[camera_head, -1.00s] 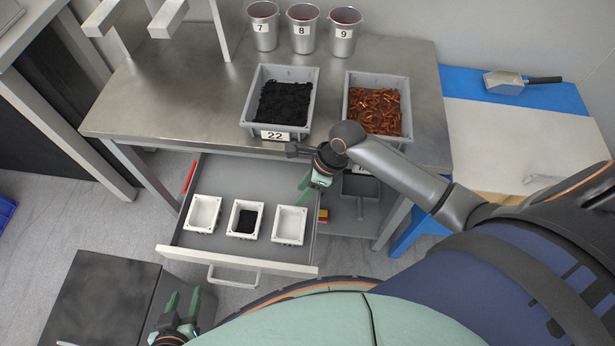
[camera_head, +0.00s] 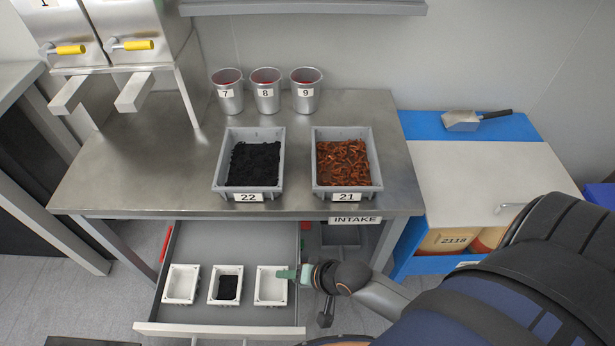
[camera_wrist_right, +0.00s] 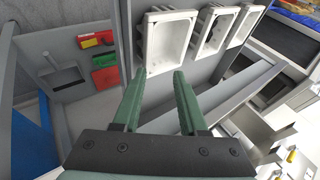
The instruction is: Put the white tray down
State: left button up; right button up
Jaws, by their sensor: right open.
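Three white trays stand in a row in the open drawer (camera_head: 245,318). The left tray (camera_head: 181,299) looks empty, and the middle tray (camera_head: 213,294) holds a little black material. The right tray (camera_head: 260,297) looks empty and sits on the drawer floor. My right gripper (camera_head: 281,274) is at the right tray's right edge. In the right wrist view, my right gripper (camera_wrist_right: 160,76) has its two green fingers apart with nothing between them. The nearest white tray (camera_wrist_right: 149,50) lies just beyond the fingertips. My left gripper is out of view.
The steel table (camera_head: 140,160) above the drawer carries a grey bin of black pieces (camera_head: 217,180), a grey bin of copper-coloured pieces (camera_head: 317,182) and three numbered cups. Red, yellow and green blocks (camera_wrist_right: 100,60) lie beside the drawer in the wrist view.

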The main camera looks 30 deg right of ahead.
jog(key=s+n, duration=0.1)
jog(key=n, duration=0.2)
jog(key=s+n+t, duration=0.1)
jog(key=s+n, duration=0.1)
jog(key=n, duration=0.1)
jog(key=s+d+n+t+h, duration=0.1)
jog(key=n, duration=0.2)
jog(key=shift+s+r+n, duration=0.2)
jog(key=shift+s+n, duration=0.2)
jog(key=shift+d, duration=0.1)
